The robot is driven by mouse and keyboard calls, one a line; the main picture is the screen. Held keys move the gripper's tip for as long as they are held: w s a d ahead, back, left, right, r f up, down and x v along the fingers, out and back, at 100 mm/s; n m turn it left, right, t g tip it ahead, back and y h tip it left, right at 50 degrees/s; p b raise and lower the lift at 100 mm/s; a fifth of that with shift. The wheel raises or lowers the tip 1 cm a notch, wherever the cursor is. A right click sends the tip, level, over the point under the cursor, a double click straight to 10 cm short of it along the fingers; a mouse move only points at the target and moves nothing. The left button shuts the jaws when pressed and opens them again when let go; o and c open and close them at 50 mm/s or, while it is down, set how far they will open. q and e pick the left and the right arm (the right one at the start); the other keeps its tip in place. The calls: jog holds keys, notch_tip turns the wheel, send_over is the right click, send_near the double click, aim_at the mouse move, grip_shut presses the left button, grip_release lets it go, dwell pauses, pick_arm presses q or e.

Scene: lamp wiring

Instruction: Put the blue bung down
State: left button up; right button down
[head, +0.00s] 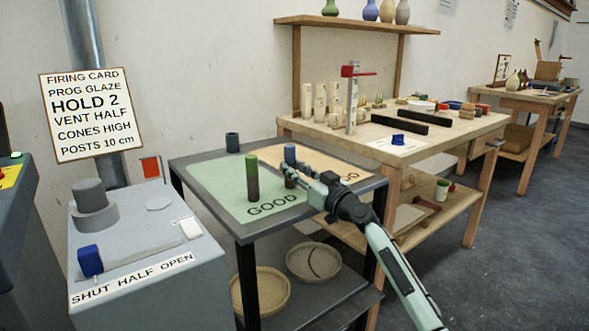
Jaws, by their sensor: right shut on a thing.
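My right gripper (290,171) reaches in from the lower right over the sorting table and is shut on a blue-grey upright cylinder (290,154). The cylinder stands up above the fingers, near the line between the green GOOD area (217,181) and the orange area (332,168). A separate short blue piece (398,139) sits on a white sheet on the wooden bench. I cannot tell by shape alone which of the two is the bung. My left gripper is not in view.
A green-and-brown post (252,178) stands on the green area. A grey box (150,290) with a blue-knobbed slider (90,261) is at left. Round dishes (314,261) lie on the lower shelf.

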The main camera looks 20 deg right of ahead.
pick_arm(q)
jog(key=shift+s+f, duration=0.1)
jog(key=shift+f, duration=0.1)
pick_arm(e)
jog(key=shift+f, duration=0.15)
jog(key=c, duration=1.3)
grip_release()
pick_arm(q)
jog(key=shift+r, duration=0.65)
pick_arm(e)
jog(key=shift+r, duration=0.2)
jog(key=shift+s+d+f, duration=0.2)
jog(key=shift+s, duration=0.2)
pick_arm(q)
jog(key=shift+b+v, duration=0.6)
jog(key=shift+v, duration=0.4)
pick_arm(e)
jog(key=v, duration=1.1)
jog(key=shift+r, duration=0.15)
